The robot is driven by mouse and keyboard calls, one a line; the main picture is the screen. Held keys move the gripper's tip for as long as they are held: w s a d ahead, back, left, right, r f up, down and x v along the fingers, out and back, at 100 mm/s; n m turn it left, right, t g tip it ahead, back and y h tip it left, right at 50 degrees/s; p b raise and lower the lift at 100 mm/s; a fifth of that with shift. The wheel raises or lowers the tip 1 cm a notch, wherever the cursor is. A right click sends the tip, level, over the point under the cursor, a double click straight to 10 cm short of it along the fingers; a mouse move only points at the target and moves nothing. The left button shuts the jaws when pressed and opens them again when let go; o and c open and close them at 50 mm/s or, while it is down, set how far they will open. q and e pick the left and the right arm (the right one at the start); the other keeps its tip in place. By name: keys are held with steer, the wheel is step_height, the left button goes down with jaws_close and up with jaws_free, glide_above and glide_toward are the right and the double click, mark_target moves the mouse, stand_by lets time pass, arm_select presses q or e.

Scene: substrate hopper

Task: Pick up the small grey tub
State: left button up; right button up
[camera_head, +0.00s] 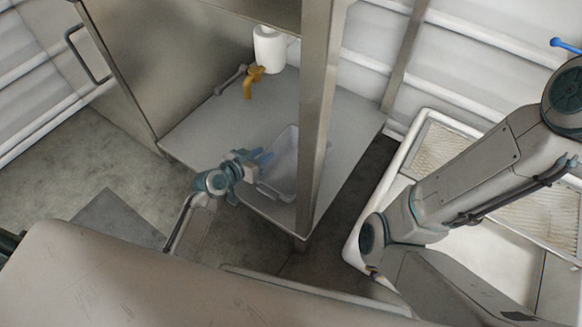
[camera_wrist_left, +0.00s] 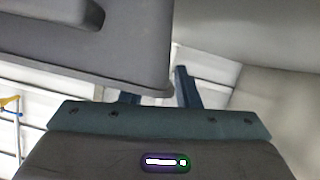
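The small grey tub (camera_head: 287,158) sits on the grey shelf board (camera_head: 345,125), close to its front edge and partly behind the metal post. My left gripper (camera_head: 264,159) is at the tub's left side, with its bluish fingers by the rim. In the left wrist view the tub (camera_wrist_left: 125,55) fills the upper left and partly covers one finger. The fingers (camera_wrist_left: 160,90) stand apart there; I cannot tell whether they touch the tub. My right arm crosses the right of the head view, but its gripper is out of view.
A metal post (camera_head: 317,100) rises just right of the tub. A white roll (camera_head: 269,50), an orange tap-like part (camera_head: 254,80) and a grey tool (camera_head: 230,80) are at the back of the board. A white-framed unit with mesh panels (camera_head: 440,150) stands at right.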

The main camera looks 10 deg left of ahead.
arm_select(q)
jaws_close()
stand_by(1.4)
